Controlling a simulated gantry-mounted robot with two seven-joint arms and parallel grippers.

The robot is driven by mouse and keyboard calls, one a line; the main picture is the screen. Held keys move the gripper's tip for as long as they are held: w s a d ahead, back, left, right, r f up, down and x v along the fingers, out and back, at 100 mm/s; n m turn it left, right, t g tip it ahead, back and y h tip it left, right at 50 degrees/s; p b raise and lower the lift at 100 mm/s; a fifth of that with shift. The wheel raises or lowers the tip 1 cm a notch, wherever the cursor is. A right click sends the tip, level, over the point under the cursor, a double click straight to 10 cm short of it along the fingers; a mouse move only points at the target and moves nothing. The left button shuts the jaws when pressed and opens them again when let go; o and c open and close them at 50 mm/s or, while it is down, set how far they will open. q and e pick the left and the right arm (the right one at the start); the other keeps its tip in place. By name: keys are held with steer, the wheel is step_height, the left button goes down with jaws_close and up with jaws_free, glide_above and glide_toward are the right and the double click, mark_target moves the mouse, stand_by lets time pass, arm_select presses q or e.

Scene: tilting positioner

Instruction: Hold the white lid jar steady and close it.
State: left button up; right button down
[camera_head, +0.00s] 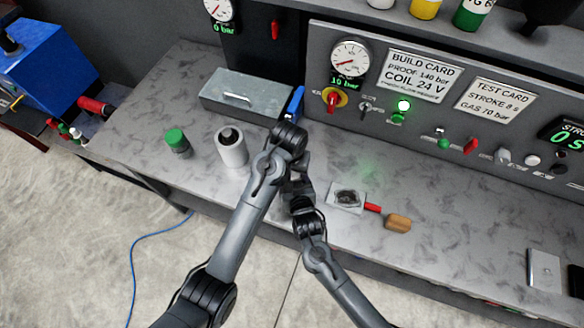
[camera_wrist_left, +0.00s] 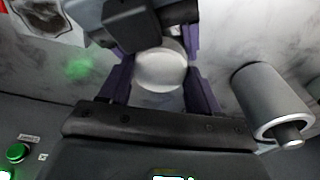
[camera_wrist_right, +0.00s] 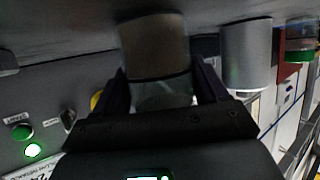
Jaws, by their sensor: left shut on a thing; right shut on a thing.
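The white lid (camera_wrist_left: 160,70) shows as a pale round disc between the purple fingers of my left gripper (camera_wrist_left: 158,82), which is shut on it from above. My right gripper (camera_wrist_right: 162,95) is shut on the jar (camera_wrist_right: 160,95), whose pale, glassy part lies between its fingers. A grey-brown cylindrical part continues above it in that view, which looks upside down. In the head view my two wrists meet close together over the bench, and they hide the jar and lid. I cannot tell whether the lid is seated on the jar.
A pale cylinder with a dark core (camera_head: 232,148) and a green-lidded jar (camera_head: 177,142) stand left of my arms. A grey metal box (camera_head: 246,95) lies behind. A small dish (camera_head: 346,197) and a red-and-wood brush (camera_head: 397,223) lie right. The control panel (camera_head: 440,120) rises behind.

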arm_select(q)
steer(key=o, duration=1)
steer(key=shift+r, duration=0.1)
steer(key=shift+r, duration=2.2)
steer(key=shift+c, duration=0.3)
steer(key=shift+w+r+n+g, duration=0.1)
steer(key=shift+r+n+g, duration=0.6)
steer(key=shift+r+n, duration=0.9)
steer(key=shift+f, duration=0.1)
